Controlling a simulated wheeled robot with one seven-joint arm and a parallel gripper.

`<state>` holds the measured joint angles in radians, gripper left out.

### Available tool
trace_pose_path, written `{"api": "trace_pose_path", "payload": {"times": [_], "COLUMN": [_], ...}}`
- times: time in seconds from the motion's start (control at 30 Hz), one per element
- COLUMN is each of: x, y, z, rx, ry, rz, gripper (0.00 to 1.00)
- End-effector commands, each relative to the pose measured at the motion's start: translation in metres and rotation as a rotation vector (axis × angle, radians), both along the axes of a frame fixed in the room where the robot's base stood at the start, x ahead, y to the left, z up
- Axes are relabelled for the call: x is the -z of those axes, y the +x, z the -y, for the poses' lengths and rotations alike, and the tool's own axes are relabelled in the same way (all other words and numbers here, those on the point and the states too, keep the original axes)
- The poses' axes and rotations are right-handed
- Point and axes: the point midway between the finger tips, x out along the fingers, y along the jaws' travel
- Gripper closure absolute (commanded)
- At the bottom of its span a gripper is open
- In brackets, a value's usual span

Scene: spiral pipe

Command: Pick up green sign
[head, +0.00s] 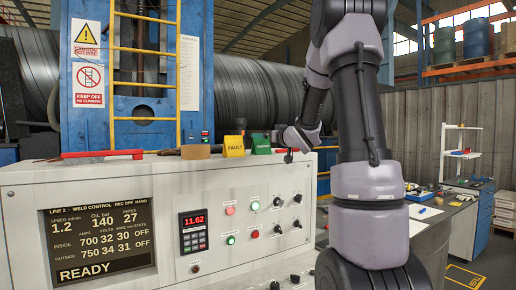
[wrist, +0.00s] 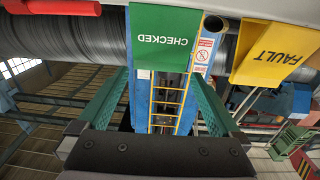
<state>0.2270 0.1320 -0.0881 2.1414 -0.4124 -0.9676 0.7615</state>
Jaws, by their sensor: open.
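The green sign (head: 261,145) stands on top of the grey control console, right of the yellow sign. In the wrist view the green sign (wrist: 163,38) reads CHECKED upside down and lies just beyond the fingertips, near the middle. My gripper (head: 281,142) is beside the sign's right side in the head view, low over the console top. In the wrist view my gripper (wrist: 161,78) is open, its two green fingers spread wide apart with nothing held between them. I cannot tell the exact gap between fingertips and sign.
The yellow FAULT sign (head: 234,146) stands close beside the green one and shows in the wrist view (wrist: 275,50). A brown block (head: 196,152) and a red-handled tool (head: 100,154) lie further left on the console (head: 130,178). A red object (wrist: 50,7) is at the wrist view's upper left.

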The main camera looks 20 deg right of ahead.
Motion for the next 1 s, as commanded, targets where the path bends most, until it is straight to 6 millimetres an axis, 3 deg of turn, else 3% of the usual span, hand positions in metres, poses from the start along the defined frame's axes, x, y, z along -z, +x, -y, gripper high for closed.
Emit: {"api": "trace_pose_path", "payload": {"times": [0.27, 0.53, 0.87, 1.0], "x": [0.0, 0.002, 0.001, 0.001], "y": [0.026, 0.064, 0.073, 0.073], "z": [-0.005, -0.011, -0.012, -0.012], "rx": [0.0, 0.0, 0.001, 0.001], "ry": [-0.001, -0.001, -0.001, -0.001], "rz": [0.001, 0.0, 0.001, 0.0], "gripper": [0.0, 0.0, 0.0, 0.5]}}
